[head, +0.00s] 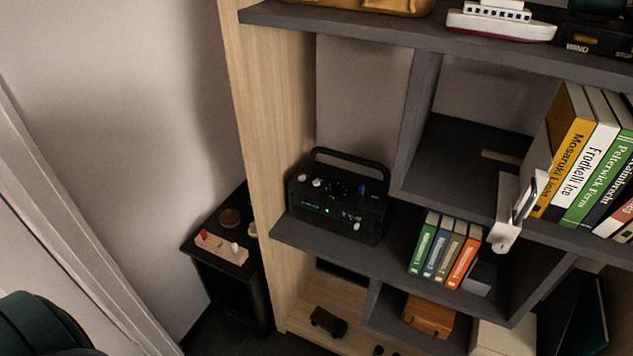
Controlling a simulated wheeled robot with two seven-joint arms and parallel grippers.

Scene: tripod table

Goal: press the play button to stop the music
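A black radio (338,212) with a carrying handle (350,160) stands upright on a dark middle shelf of the bookcase, at the left beside the wooden side panel. A small green light (326,211) glows on its front. Pale knobs (316,183) and a blue one (362,189) sit along its top, and a pale round control (356,226) is at the lower right of its front. I cannot tell which control is the play button. Neither of my grippers shows in the head view, and nothing is touching the radio.
Small books (446,249) stand right of the radio. Larger books (590,165) stand on the shelf to the upper right, beside a white object (505,228). A toy ship (501,22) is on the top shelf. A small black table (203,252) stands left of the bookcase.

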